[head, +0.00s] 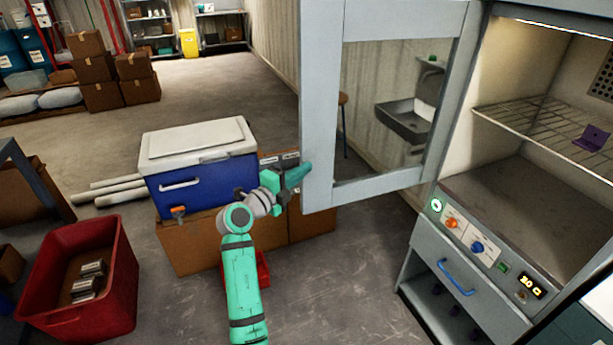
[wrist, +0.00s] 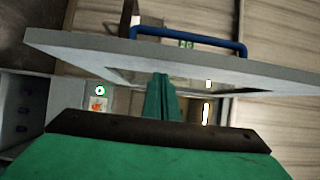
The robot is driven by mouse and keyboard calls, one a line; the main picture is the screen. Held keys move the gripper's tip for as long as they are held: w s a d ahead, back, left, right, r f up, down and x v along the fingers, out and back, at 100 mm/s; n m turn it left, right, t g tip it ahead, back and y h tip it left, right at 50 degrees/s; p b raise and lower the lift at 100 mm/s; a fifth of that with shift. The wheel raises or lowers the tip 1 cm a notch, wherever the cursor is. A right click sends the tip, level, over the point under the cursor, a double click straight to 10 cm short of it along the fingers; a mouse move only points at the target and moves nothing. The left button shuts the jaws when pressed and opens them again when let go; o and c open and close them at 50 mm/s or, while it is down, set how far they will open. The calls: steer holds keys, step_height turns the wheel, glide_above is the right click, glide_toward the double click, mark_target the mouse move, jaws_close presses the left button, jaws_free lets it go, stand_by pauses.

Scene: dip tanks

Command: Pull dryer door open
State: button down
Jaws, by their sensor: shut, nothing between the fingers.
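The dryer (head: 560,150) stands at the right of the head view with its lit chamber exposed. Its grey windowed door (head: 318,150) is swung wide open to the left, and I see its inner face. In the wrist view the door (wrist: 80,50) crosses the picture nearly edge-on, with the blue handle (wrist: 190,38) on its far side. My gripper (head: 305,174) is shut and empty at the door's free edge, low down. In the wrist view the fingers (wrist: 161,85) point at the door from its inner side. I cannot tell whether they touch it.
Inside the dryer a purple piece (head: 592,137) lies on a wire rack (head: 530,118). A drawer with a blue handle (head: 456,279) sits below the control panel. A blue cooler (head: 205,183) on cardboard boxes stands behind my arm. A red bin (head: 78,310) is at left.

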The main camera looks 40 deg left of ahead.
steer(key=shift+d, duration=0.1)
steer(key=s, duration=1.1)
steer(key=shift+s, duration=0.35)
steer(key=shift+f, duration=0.1)
